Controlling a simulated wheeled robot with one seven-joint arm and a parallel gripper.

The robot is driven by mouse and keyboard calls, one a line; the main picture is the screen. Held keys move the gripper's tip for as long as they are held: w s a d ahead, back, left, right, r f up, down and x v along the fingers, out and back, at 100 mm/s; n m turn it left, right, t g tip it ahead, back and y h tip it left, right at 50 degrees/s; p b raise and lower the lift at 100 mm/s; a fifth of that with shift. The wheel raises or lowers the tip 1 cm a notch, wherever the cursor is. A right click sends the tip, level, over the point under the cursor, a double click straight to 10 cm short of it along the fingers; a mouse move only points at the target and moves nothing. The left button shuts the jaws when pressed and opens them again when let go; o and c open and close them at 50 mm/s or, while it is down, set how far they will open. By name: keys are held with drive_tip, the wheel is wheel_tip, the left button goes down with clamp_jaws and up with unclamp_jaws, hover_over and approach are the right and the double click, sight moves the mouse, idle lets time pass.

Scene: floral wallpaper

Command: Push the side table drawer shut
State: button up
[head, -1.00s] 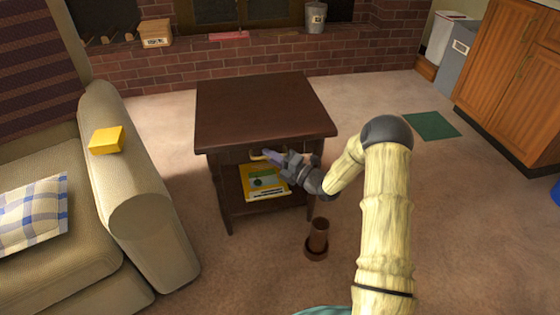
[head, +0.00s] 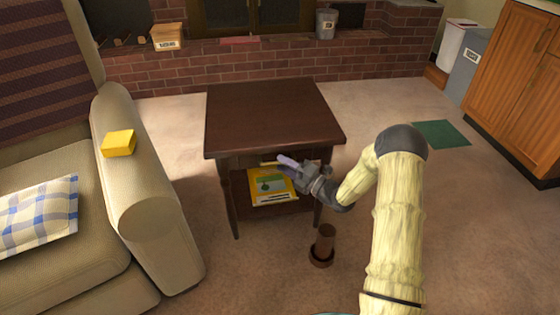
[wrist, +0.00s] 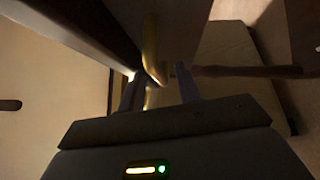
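The dark brown side table (head: 272,115) stands in the middle of the head view. Its drawer front (head: 243,161) lies just under the tabletop, in shadow. I see no clear gap there, but cannot tell whether it is fully shut. A gold handle (wrist: 150,45) shows on the drawer front in the wrist view, and part of it shows in the head view (head: 267,162). My gripper (head: 284,165) is at the drawer front, close to the handle. In the wrist view its fingers (wrist: 158,92) are apart, with the handle seen between them; contact is unclear.
A yellow book (head: 270,187) lies on the table's lower shelf. A brown cylindrical object (head: 324,243) stands on the floor in front. A beige sofa (head: 145,185) with a yellow block (head: 118,143) is at left. Carpet is clear behind the table, before the brick ledge (head: 200,67).

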drive_tip(key=p+v, duration=0.4)
drive_tip(key=v, duration=1.1)
drive_tip(key=shift+r, duration=0.1)
drive_tip(key=w+r+m+g+h+p, duration=0.3)
drive_tip(key=r+m+h+p, duration=0.2)
drive_tip(key=r+m+h, duration=0.7)
drive_tip(key=s+a+r+m+g+h+p, duration=0.25)
drive_tip(key=s+r+m, duration=0.25)
drive_tip(key=s+m, duration=0.55)
drive_tip(key=s+a+r+m+g+h+p, duration=0.15)
drive_tip(key=s+r+m+g, duration=0.4)
drive_tip(key=s, duration=0.75)
wheel_tip(320, 180, up, 38)
drive_tip(key=m+t+y+p, duration=0.1)
drive_tip(key=p, duration=3.7)
drive_tip(key=shift+m, duration=0.3)
